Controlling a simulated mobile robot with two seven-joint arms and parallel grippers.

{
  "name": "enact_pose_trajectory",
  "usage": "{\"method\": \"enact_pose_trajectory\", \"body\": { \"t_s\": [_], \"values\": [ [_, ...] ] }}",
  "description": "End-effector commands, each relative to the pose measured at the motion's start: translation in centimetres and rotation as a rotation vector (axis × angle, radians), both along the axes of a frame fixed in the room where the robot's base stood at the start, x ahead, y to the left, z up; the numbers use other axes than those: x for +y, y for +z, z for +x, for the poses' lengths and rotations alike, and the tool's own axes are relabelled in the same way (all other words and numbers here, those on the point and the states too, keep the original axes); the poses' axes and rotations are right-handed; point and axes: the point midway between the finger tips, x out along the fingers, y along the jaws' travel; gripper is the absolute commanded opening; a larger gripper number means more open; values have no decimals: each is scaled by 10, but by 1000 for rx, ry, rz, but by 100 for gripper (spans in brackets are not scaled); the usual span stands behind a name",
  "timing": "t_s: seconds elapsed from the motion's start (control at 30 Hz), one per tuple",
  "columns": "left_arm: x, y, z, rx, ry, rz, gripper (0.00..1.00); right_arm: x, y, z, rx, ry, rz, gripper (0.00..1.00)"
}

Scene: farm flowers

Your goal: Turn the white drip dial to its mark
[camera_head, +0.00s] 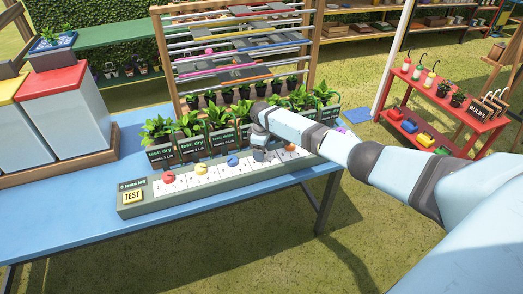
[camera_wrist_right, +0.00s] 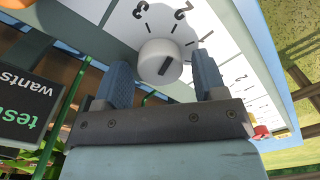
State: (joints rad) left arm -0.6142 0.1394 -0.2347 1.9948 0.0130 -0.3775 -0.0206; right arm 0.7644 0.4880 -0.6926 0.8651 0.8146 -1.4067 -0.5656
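The white dial (camera_wrist_right: 158,64) shows in the right wrist view, on a white panel with black numbers and tick marks. A short dark line on its face points toward the lower right of that view. My right gripper (camera_head: 259,156) is over the dial panel (camera_head: 150,203) in the head view and hides the white dial there. In the wrist view its two blue fingers stand apart, one on each side of the dial, with visible gaps. Whether the fingertips reach down around the dial is hard to tell. My left gripper is not in view.
Red (camera_head: 169,177), yellow (camera_head: 201,169), blue (camera_head: 233,161) and orange (camera_head: 291,147) dials share the panel. A TEST button (camera_head: 132,196) is at its left end. Potted plants with signs (camera_head: 160,132) stand close behind. The blue table (camera_head: 85,215) is clear in front.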

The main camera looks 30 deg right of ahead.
Motion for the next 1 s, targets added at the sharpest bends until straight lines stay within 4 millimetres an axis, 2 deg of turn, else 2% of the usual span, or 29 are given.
{"method": "enact_pose_trajectory", "body": {
  "t_s": [0.27, 0.43, 0.57, 0.8, 1.0],
  "values": [
    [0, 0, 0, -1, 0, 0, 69, 0, -1, -1, 2, 0, -1, 70],
    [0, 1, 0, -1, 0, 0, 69, -1, 10, 0, 2, -1, -1, 70],
    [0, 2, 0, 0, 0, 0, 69, -1, 34, 0, -1, 1, -2, 70],
    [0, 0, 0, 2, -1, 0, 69, -2, 90, 1, -2, 1, -1, 70],
    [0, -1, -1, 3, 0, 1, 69, -2, 123, 2, -1, 0, -1, 70]
  ]
}}
